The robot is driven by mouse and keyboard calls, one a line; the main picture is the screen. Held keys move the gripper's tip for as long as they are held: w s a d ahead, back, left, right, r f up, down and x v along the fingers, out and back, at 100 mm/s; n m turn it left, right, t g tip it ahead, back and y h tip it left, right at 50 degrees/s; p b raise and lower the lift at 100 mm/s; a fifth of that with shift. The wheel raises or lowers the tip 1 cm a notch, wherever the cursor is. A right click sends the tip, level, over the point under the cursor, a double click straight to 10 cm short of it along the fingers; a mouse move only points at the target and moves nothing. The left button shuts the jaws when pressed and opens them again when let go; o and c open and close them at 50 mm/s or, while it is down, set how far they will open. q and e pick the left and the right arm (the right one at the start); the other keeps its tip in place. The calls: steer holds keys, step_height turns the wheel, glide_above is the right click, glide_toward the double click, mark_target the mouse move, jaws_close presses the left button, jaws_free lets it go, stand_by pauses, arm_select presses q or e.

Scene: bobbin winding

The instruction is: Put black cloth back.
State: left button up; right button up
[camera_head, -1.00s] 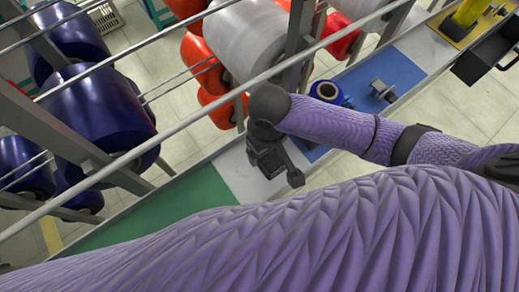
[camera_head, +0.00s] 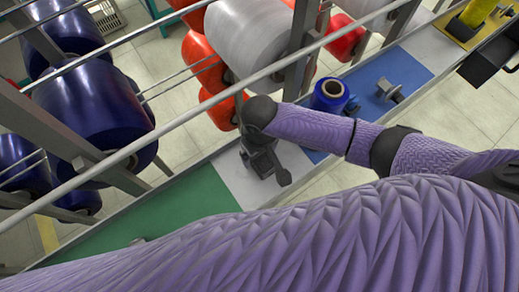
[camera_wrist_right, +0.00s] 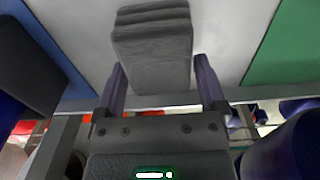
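The black cloth (camera_wrist_right: 152,45) shows dark grey and folded in layers on the white section of the shelf (camera_wrist_right: 225,30) in the right wrist view. My right gripper (camera_wrist_right: 160,65) is open, with one finger on each side of the cloth's near end and small gaps visible. In the head view my right gripper (camera_head: 263,162) hangs over the white section, between the green and blue sections. I cannot pick out the cloth clearly there. My left gripper is not in view.
A blue spool (camera_head: 329,96) and a grey metal part (camera_head: 388,90) stand on the blue section (camera_head: 412,72). The green section (camera_head: 170,215) looks mostly clear. Large blue bobbins (camera_head: 92,115) and metal rails line the rack behind. A black bin (camera_head: 490,55) is at upper right.

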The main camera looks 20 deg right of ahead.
steer(key=shift+o, duration=0.3)
steer(key=shift+r, duration=0.1)
step_height(320, 180, up, 7)
steer(key=shift+f+p, duration=0.2)
steer(key=shift+p, duration=0.95)
steer(key=shift+r, duration=0.5)
